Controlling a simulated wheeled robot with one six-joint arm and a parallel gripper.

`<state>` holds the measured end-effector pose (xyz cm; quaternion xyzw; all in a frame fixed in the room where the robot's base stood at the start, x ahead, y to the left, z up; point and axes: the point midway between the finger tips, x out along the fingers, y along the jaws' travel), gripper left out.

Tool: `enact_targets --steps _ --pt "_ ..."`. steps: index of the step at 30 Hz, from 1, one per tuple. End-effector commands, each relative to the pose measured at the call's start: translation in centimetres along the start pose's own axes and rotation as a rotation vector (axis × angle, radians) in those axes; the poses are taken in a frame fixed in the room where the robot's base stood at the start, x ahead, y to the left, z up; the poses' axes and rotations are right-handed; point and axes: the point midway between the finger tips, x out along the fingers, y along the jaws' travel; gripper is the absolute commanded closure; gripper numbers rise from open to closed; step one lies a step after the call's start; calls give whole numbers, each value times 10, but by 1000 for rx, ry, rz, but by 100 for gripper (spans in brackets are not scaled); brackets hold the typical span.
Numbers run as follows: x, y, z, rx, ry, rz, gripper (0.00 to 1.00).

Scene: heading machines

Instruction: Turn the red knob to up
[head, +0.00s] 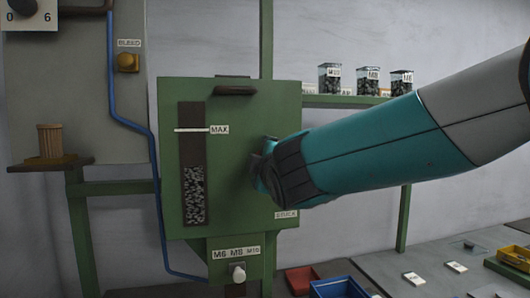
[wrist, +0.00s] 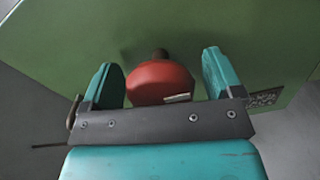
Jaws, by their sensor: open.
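The red knob (wrist: 158,80) sticks out of the green panel on a short dark stem in the wrist view. It has a short pale mark at its lower right edge. My gripper (wrist: 160,74) is open, with one teal finger on each side of the knob. A small gap shows between the knob and each finger, so I see no clear contact. In the head view my gripper (head: 264,168) is at the right part of the green panel (head: 245,125). The knob is hidden there behind my gripper.
The panel has a dark handle (head: 234,90) on top and a gauge window (head: 194,165) marked MAX. A pale selector knob (head: 237,272) sits below. A blue pipe (head: 152,150) runs at left. Jars (head: 368,80) stand on a shelf behind my arm. Bins (head: 338,288) lie below.

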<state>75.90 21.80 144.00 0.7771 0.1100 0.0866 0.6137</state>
Motion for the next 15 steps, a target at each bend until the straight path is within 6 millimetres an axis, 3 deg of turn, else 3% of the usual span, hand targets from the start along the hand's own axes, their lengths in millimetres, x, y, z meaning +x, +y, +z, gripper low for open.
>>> enact_targets --steps 11,15 --pt "6 0 0 0 0 0 14" --pt "6 0 0 0 0 0 46"
